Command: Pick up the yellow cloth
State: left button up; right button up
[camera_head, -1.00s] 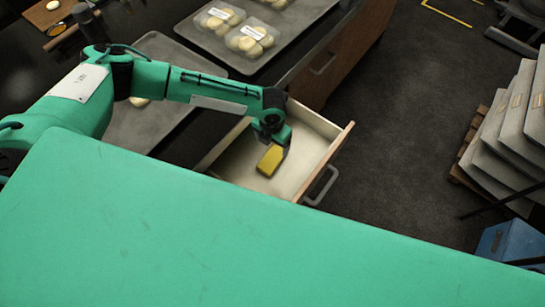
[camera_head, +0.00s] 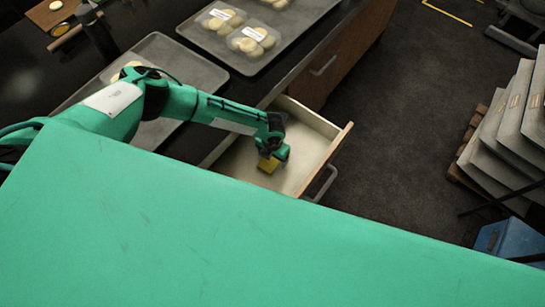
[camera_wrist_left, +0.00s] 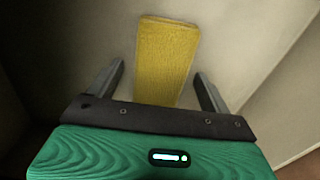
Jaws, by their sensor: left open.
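The yellow cloth (camera_head: 267,166) lies in the open drawer (camera_head: 325,159) as a small flat block, partly covered by my left gripper (camera_head: 274,153) in the head view. In the left wrist view, the cloth (camera_wrist_left: 166,52) is a long textured rectangle. My left gripper (camera_wrist_left: 159,72) is open there, with one finger on each side of the cloth's near end. Gaps show between the fingers and the cloth, and I cannot tell its exact height above it. My right gripper is not in view.
The dark counter (camera_head: 185,150) holds a grey tray (camera_head: 185,68) and another tray (camera_head: 310,12) with packed dough rounds (camera_head: 250,42). Grey slabs (camera_head: 510,130) are stacked at the right. Open floor (camera_head: 400,130) lies between.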

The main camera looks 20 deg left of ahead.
pick_arm(q)
jog(key=c, duration=1.1)
jog(key=shift+o, duration=0.2)
